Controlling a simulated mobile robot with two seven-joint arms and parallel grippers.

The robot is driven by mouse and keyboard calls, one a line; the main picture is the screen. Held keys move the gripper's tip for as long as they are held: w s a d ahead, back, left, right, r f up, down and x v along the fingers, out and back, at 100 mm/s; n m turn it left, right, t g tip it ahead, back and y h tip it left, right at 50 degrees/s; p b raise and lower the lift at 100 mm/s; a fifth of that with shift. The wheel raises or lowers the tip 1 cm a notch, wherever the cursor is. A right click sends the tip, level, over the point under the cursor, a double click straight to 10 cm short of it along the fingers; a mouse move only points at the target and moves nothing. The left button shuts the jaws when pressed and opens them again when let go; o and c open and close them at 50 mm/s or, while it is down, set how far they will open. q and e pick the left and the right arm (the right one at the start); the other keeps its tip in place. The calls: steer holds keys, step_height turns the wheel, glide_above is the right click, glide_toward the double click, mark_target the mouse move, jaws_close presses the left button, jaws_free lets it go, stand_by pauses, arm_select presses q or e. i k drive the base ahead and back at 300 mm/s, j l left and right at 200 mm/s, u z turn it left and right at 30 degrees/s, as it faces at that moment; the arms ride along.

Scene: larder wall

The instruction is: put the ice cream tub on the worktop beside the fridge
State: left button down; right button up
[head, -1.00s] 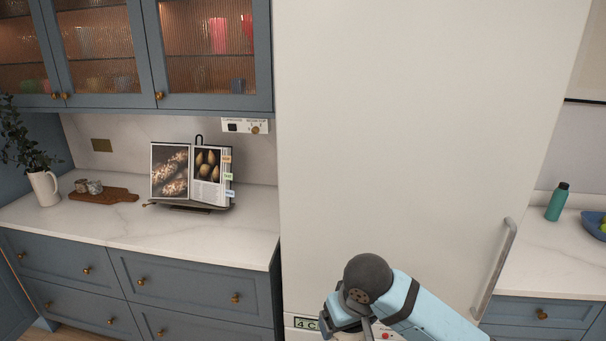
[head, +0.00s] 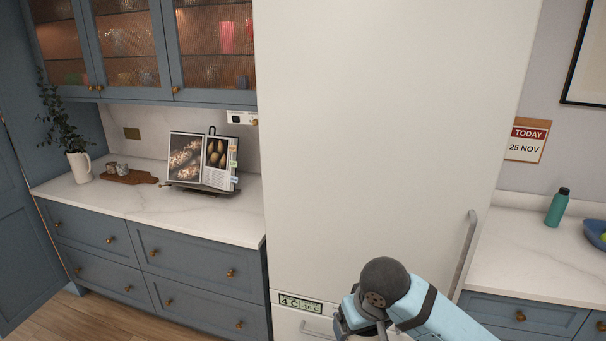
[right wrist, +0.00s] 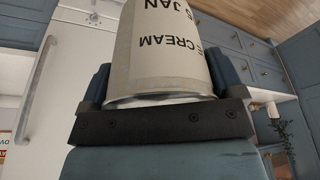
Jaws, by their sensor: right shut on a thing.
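The ice cream tub (right wrist: 165,50) is a pale tub with dark lettering, which appears upside down in the right wrist view. My right gripper (right wrist: 165,82) is shut on it, with a finger at each side. In the head view my right arm crosses the lower middle in front of the fridge (head: 385,130); its gripper and the tub are hidden or out of frame there. The fridge is tall and white, with its doors shut. A pale marble worktop lies on its left (head: 210,212) and another on its right (head: 525,255). My left gripper is not in view.
The left worktop holds an open cookbook on a stand (head: 203,160), a wooden board with small jars (head: 132,177) and a plant jug (head: 79,166). Its front part is clear. The right worktop holds a green bottle (head: 557,208) and a blue bowl (head: 597,233), with clear room nearer the fridge.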

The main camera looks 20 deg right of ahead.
mark_target(513, 259)
steer(key=k+l, duration=0.1)
steer(key=l, duration=0.2)
steer(key=l+u, duration=0.15)
steer(key=l, duration=0.15)
steer(key=k+l, duration=0.15)
steer(key=l, duration=0.15)
steer(key=l+u, duration=0.1)
steer(key=l, duration=0.35)
steer(key=k+l+u, duration=0.1)
steer(key=l, duration=0.35)
steer(key=l+u, duration=0.1)
steer(key=l, duration=0.6)
steer(key=l+u, duration=0.1)
steer(key=l, duration=0.6)
steer(key=l+u, duration=0.1)
steer(key=l, duration=0.65)
steer(key=k+l+u, duration=0.1)
steer(key=l, duration=0.6)
steer(key=k+l+u, duration=0.15)
steer(key=l, duration=0.55)
steer(key=i, duration=0.05)
